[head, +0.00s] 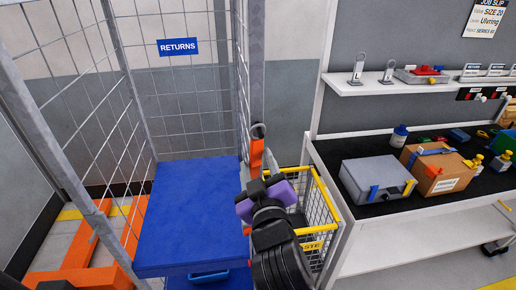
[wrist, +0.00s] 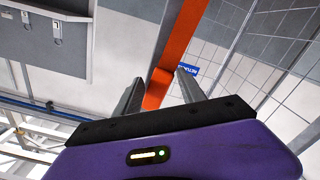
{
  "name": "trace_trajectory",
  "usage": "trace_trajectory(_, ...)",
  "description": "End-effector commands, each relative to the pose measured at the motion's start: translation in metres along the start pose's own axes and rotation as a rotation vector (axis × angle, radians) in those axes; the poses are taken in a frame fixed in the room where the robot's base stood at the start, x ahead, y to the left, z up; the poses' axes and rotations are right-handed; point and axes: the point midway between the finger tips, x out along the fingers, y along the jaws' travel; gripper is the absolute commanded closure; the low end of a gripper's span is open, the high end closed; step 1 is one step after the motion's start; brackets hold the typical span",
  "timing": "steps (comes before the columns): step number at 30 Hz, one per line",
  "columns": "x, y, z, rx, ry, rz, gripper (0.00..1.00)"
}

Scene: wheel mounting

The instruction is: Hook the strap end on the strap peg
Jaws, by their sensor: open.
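The orange strap (head: 257,153) hangs along the right front post of the blue-floored cage in the head view. I cannot tell whether this end is on a peg, and I cannot make out the strap peg clearly. My gripper (wrist: 158,80) is open, its two fingers on either side of the strap (wrist: 157,88) in the wrist view. Contact with the strap cannot be told. In the head view the purple gripper body (head: 265,196) covers the strap's lower part.
The cage's post (head: 257,60) and mesh stand close left of my gripper. A yellow-rimmed wire basket (head: 323,195) is just behind and right. A workbench (head: 350,218) with a grey case (head: 376,178) and cardboard box (head: 436,172) stands farther right. The cage's blue floor (head: 190,205) is clear.

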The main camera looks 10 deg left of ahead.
Motion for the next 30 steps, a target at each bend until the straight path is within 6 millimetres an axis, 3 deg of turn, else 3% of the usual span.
trace_trajectory(1, 0.000, 0.000, 0.000, 0.000, 0.000, 0.000, 0.53)
trace_trajectory(8, 0.000, -0.001, 0.000, 0.000, 0.001, -0.001, 0.98)
trace_trajectory(30, -0.001, 0.004, -0.014, -0.001, 0.007, -0.003, 0.99)
